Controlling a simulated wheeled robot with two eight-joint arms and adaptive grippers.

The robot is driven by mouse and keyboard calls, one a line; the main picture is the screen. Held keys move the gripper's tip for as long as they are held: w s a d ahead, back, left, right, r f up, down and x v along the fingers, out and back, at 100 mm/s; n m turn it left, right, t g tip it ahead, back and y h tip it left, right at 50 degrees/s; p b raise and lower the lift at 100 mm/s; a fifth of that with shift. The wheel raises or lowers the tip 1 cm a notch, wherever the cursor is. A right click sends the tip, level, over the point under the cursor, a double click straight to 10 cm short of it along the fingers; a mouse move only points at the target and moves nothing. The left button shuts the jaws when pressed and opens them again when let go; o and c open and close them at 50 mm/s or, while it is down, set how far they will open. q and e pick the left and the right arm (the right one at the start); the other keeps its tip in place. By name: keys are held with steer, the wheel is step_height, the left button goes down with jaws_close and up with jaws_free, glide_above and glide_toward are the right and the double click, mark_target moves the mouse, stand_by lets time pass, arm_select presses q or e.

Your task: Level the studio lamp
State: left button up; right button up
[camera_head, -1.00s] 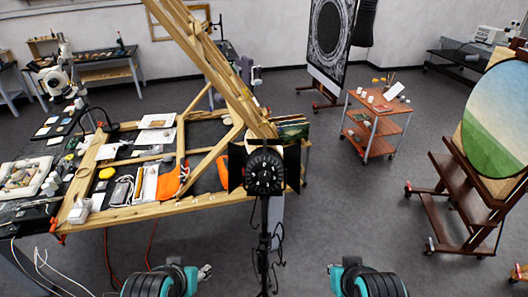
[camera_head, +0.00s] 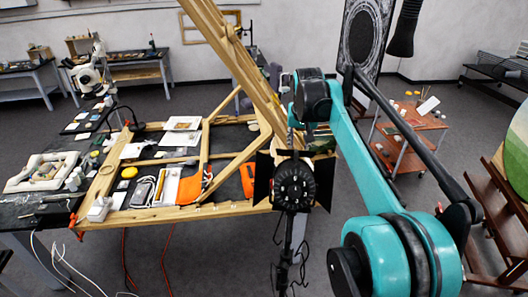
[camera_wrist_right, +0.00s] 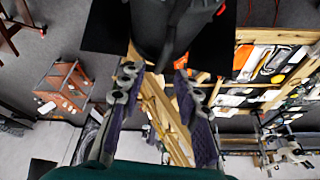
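The studio lamp (camera_head: 294,184) is a black round head with dark flaps at its sides, on a dark upright stand (camera_head: 285,255) in front of the wooden easel frame. Its tilt is hard to judge from here. My right arm reaches up and over from the lower right, and my right gripper (camera_head: 294,138) is at the top of the lamp, partly hidden. In the right wrist view the fingers (camera_wrist_right: 157,78) are spread apart, with the black lamp head (camera_wrist_right: 165,28) at and just beyond their tips. I cannot tell whether they touch it. My left gripper is out of view.
The large wooden frame (camera_head: 150,216) lies on the table behind the lamp, with its beam rising close to my right gripper. A red trolley (camera_head: 410,150) stands at the right. Cables hang at the lower left.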

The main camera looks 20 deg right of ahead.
steer(key=shift+w+f, duration=0.15)
steer(key=shift+w, duration=0.4)
steer(key=shift+w+f, duration=0.15)
steer(key=shift+f, duration=0.05)
steer(key=p+x, duration=0.1)
steer(key=x, duration=0.6)
steer(key=shift+p, duration=0.35)
steer(key=shift+s, duration=0.3)
jaws_close()
